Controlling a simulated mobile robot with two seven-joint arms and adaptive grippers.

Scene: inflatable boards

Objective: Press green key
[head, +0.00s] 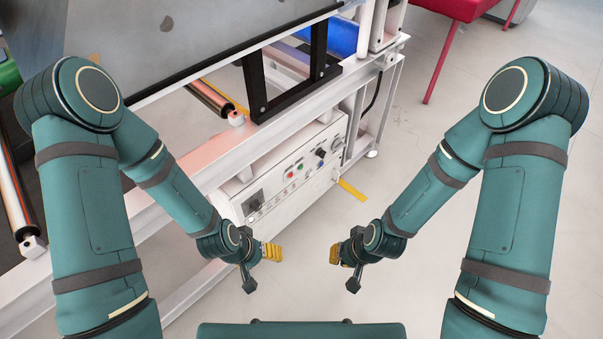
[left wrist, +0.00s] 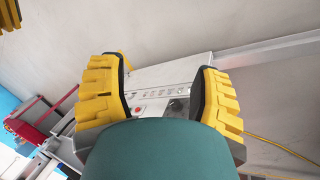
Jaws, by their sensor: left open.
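The green key (head: 300,167) is a tiny button beside a red button (head: 291,175) on the white control box (head: 272,217) of the machine, in the head view. My left gripper (head: 271,251), with yellow finger pads, is in front of and below the box, apart from it. In the left wrist view my left gripper (left wrist: 163,95) is open and empty, with the control box (left wrist: 165,72) and a red button (left wrist: 137,108) between its fingers. The green key cannot be made out there. My right gripper (head: 336,254) is to the right, clear of the box; its opening is unclear.
A black knob (head: 321,152) and a dark display (head: 253,202) are also on the box. The white machine frame (head: 176,220) runs along the left. A yellow floor strip (head: 352,190) and a red chair (head: 452,12) lie beyond. The pale floor (head: 425,130) is open.

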